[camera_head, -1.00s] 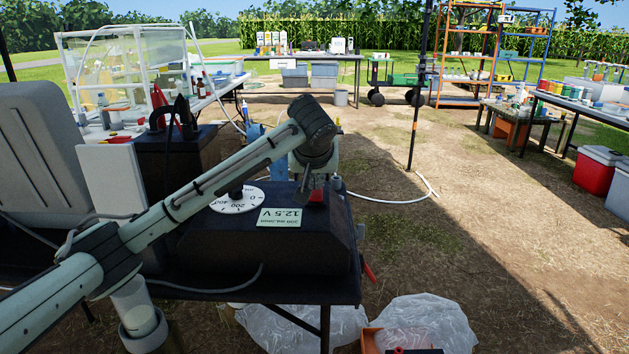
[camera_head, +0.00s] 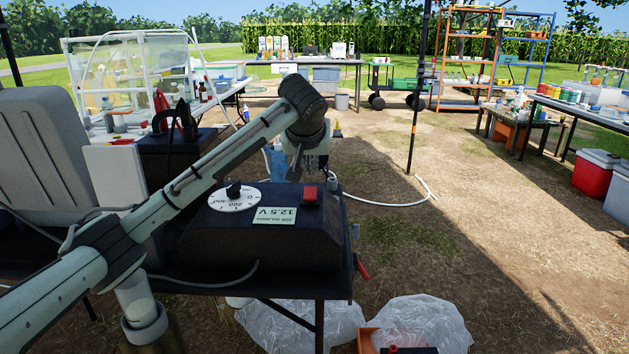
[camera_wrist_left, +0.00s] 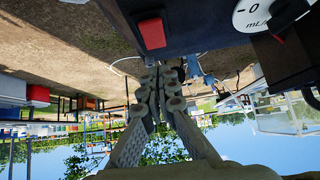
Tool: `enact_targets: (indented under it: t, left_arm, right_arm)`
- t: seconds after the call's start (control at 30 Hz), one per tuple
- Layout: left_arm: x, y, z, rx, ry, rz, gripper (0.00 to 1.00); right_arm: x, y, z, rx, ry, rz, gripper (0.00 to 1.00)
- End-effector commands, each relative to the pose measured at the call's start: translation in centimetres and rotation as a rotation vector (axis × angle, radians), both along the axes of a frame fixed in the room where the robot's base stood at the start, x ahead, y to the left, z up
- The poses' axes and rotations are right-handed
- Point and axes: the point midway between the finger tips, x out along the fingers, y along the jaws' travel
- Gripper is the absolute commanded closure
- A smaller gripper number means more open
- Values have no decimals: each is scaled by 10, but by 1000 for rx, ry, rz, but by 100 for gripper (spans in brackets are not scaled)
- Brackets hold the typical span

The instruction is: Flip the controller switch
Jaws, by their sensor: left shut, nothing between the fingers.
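The controller is a black box (camera_head: 240,240) on the dark table, with a round white dial and a 12.5 V label on top. Its red switch (camera_head: 311,196) sits at the right of the top face, and it also shows in the wrist view (camera_wrist_left: 152,33). Whether the switch is on or off I cannot tell. My left gripper (camera_head: 298,172) is shut and empty, pointing down just behind the switch and apart from it. In the wrist view its fingertips (camera_wrist_left: 160,76) are together near the controller's edge. My right gripper is not in view.
A black knob (camera_head: 233,190) stands on the dial. A dark battery-like box (camera_head: 170,160) and a white panel (camera_head: 117,178) are to the left. A red-handled item (camera_head: 362,268) hangs at the table's right edge. Clear plastic bags (camera_head: 420,318) lie on the ground.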

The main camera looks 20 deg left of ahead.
Motion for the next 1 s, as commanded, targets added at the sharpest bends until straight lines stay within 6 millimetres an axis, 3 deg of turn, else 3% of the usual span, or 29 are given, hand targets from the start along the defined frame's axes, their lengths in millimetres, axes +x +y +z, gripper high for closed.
enact_targets:
  t: [0.3, 0.5, 1.0]
  left_arm:
    - [-53, -14, 40, 0, -1, -3, 100]
    - [-74, -20, 54, 0, 1, -1, 100]
    - [-79, -21, 57, 0, 2, 1, 100]
  right_arm:
    - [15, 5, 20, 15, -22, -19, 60]
    - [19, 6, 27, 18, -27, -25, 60]
    - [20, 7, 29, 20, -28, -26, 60]
